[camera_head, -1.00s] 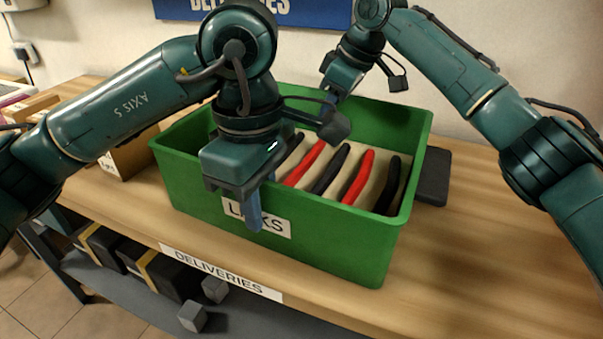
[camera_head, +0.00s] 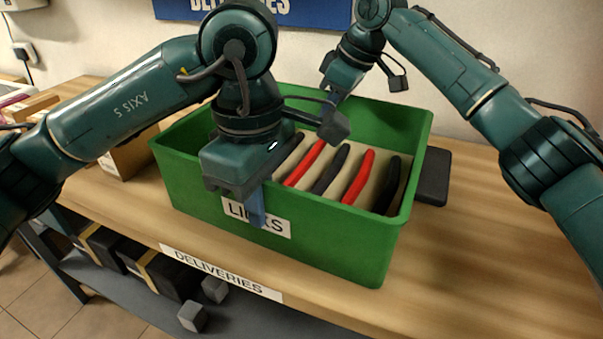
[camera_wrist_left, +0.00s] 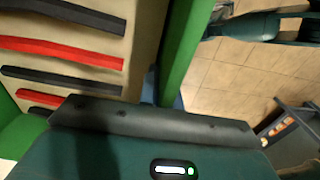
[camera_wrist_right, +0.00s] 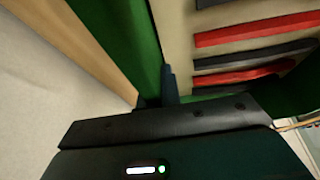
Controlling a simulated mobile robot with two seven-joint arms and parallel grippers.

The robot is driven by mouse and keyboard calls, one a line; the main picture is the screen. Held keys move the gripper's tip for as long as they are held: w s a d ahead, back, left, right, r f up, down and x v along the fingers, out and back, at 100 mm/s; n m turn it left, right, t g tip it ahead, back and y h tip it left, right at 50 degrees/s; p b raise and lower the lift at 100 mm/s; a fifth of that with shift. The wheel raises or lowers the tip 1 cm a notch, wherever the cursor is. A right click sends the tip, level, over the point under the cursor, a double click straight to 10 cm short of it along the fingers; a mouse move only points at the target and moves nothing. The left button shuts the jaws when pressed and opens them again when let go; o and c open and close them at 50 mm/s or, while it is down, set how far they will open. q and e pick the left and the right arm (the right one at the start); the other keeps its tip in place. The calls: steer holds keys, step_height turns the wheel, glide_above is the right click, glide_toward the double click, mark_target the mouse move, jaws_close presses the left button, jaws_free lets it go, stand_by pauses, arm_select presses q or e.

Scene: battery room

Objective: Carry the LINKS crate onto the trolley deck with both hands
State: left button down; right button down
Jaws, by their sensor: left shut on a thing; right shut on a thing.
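The green LINKS crate (camera_head: 330,245) stands on the wooden bench, holding black and red bars (camera_head: 358,177) on a pale lining. My left gripper (camera_head: 257,207) is shut on the middle of its front wall, one blue finger outside, partly over the label. The wall (camera_wrist_left: 186,40) also runs up from the jaws in the left wrist view. My right gripper (camera_head: 329,92) is shut on the crate's back wall; that wall (camera_wrist_right: 140,40) shows in the right wrist view. The fingers inside the crate are mostly hidden. I cannot make out the trolley deck for sure.
The wooden bench (camera_head: 470,250) has free room right of the crate. A dark flat object (camera_head: 433,178) lies close to the crate's right side. Cardboard boxes (camera_head: 130,155) stand at its left. The shelf below holds dark boxes (camera_head: 160,275) and small grey cubes (camera_head: 193,317).

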arm_select(q)
steer(key=shift+r, duration=0.15)
arm_select(e)
steer(key=shift+r, duration=0.25)
stand_by(0.3)
